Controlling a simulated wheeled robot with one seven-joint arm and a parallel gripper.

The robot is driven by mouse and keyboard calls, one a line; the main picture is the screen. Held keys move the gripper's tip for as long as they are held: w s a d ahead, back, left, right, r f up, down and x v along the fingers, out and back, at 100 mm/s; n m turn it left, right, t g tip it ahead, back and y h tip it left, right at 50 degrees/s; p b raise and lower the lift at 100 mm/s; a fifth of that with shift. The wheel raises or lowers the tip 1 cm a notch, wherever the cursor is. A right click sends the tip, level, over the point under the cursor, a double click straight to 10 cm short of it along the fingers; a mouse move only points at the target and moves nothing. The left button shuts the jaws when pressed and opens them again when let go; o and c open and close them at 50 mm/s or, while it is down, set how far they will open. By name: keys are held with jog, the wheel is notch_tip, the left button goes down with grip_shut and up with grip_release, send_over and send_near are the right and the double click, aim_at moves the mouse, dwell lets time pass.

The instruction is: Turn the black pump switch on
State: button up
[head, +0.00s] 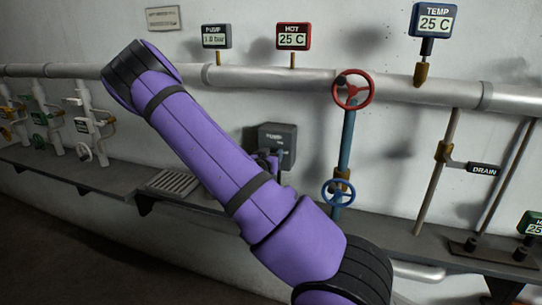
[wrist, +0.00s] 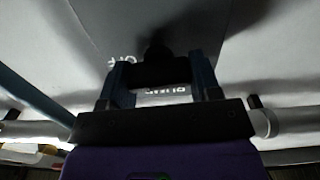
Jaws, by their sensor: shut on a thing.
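The pump switch is a dark grey box (head: 277,138) on the wall behind my arm, with a partly legible label on its front. In the wrist view its dark face (wrist: 90,25) carries an upside-down OFF mark and a white label (wrist: 165,93). A black knob (wrist: 156,52) sticks out from it between my fingers. My gripper (wrist: 160,75) is shut on this knob. In the head view my gripper (head: 265,161) is at the box's lower left, partly hidden by my purple arm. The knob's exact angle is too dark to tell.
A red valve wheel (head: 353,89) and a blue wheel (head: 338,193) are on a blue pipe right of the box. PUMP (head: 216,37), HOT (head: 293,36) and TEMP (head: 435,20) displays stand above. A shelf with a grate (head: 172,182) runs below.

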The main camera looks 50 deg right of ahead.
jog(key=n, duration=0.6)
jog(key=shift+w+a, duration=0.1)
jog(key=shift+w, duration=0.05)
jog(key=n, duration=0.5)
jog(key=shift+f, duration=0.15)
jog(key=shift+n, duration=0.3)
jog(key=o, duration=0.9)
jog(key=shift+w, duration=0.1)
jog(key=shift+a, duration=0.15)
jog(key=v, duration=1)
jog(key=shift+a, duration=0.3)
